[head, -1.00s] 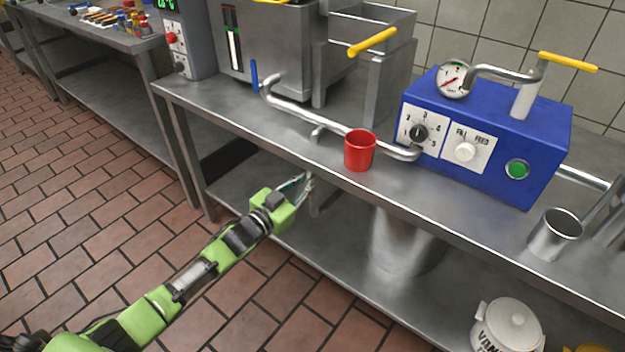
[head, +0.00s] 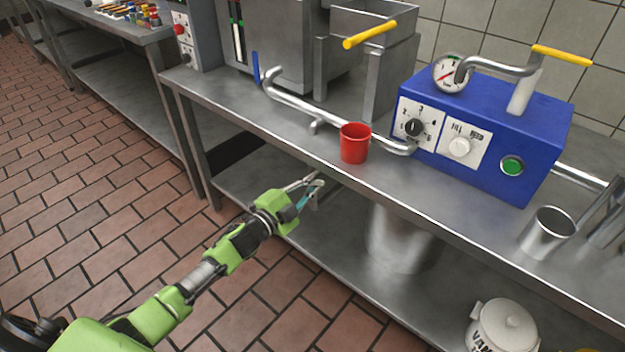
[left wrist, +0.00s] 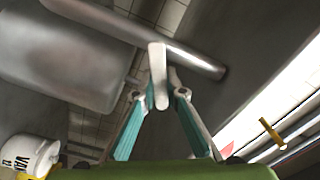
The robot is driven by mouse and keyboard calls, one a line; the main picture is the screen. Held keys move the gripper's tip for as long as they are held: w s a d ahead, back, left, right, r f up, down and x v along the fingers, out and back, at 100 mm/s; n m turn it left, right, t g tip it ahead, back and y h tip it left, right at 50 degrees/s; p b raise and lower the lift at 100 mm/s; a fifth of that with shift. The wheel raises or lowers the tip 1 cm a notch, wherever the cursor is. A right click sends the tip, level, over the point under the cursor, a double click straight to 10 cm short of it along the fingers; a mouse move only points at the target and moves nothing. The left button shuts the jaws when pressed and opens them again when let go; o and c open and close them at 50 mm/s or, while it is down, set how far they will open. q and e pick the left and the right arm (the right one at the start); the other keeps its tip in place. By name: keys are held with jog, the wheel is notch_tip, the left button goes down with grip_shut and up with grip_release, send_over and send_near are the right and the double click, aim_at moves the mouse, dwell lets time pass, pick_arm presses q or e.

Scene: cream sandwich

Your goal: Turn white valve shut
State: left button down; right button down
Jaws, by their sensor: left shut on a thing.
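The white valve's handle (left wrist: 158,75) shows in the left wrist view as a pale, rounded bar between my fingertips, in front of a grey pipe (left wrist: 185,55). In the head view the handle is small and partly hidden at my gripper, under the worktop's front edge. My left gripper (head: 315,184), with teal fingers, is shut on the handle. It also shows in the left wrist view (left wrist: 158,82). The right gripper is not in view.
The steel worktop (head: 440,185) is just above my left gripper. It bears a red cup (head: 355,144), a blue machine (head: 480,125) and a metal cup (head: 547,232). A white pot (head: 502,328) stands on the lower shelf. Open tiled floor lies to the left.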

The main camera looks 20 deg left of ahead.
pick_arm(q)
jog(key=shift+d+f+m+b, duration=0.25)
jog(key=shift+f+m, duration=0.2)
jog(key=shift+m, duration=0.45)
jog(key=shift+f+m, duration=0.15)
jog(key=shift+m, duration=0.25)
jog(key=shift+s+f+m+b, duration=0.1)
jog(key=shift+f+m+b, duration=0.15)
jog(key=shift+m+b, duration=0.35)
jog(key=shift+f+m+b, duration=0.2)
jog(key=shift+m+b, duration=0.05)
jog(key=shift+m, duration=0.55)
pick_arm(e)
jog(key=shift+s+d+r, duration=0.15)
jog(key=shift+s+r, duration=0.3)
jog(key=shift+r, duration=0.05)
pick_arm(q)
jog(key=c, duration=2)
grip_release()
jog(key=shift+c, duration=0.2)
jog(key=v, duration=1.2)
